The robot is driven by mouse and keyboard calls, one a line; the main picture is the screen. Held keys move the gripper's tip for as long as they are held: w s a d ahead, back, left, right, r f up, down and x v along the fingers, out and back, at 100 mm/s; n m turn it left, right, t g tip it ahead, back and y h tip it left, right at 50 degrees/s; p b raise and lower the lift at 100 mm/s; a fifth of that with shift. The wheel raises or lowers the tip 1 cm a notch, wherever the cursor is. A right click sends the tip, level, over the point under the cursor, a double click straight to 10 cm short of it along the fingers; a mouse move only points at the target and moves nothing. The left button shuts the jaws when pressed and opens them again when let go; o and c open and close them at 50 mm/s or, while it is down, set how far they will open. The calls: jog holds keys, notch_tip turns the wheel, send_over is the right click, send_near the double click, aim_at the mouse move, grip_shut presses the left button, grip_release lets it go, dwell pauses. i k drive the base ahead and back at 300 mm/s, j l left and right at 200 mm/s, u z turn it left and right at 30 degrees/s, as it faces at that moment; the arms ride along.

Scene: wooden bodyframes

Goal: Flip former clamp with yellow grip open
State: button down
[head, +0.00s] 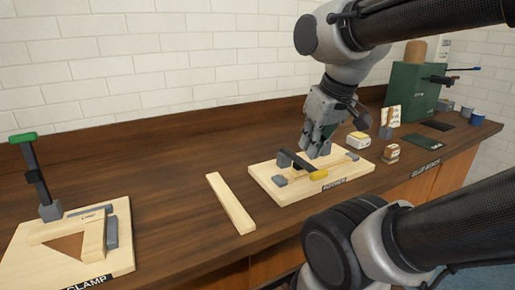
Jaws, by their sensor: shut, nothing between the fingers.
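The former clamp is a dark lever (297,160) with a yellow grip (318,175) at its front end. It lies low, nearly flat, across the light wooden board labelled FORMER (268,180). A thin wooden strip (338,163) and grey blocks are on that board. My gripper (313,153) points down over the back of the board, just behind and above the lever. It is shut and empty. I cannot tell whether its fingertips touch the lever. The fingers hide part of the board behind the lever.
At left, a second board labelled CLAMP (118,262) carries an upright lever with a green grip (23,138). A loose wooden plank (230,203) lies between the boards. At right stand small boxes (358,140) and a green machine (408,95). A tiled wall closes the back.

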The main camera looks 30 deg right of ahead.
aim_at(298, 163)
jog(key=k+j, duration=0.2)
jog(key=j, duration=0.2)
jog(key=k+j+z, duration=0.1)
jog(key=j, duration=0.25)
jog(key=k+j, duration=0.3)
jog(key=j+z, duration=0.05)
jog(key=j, duration=0.05)
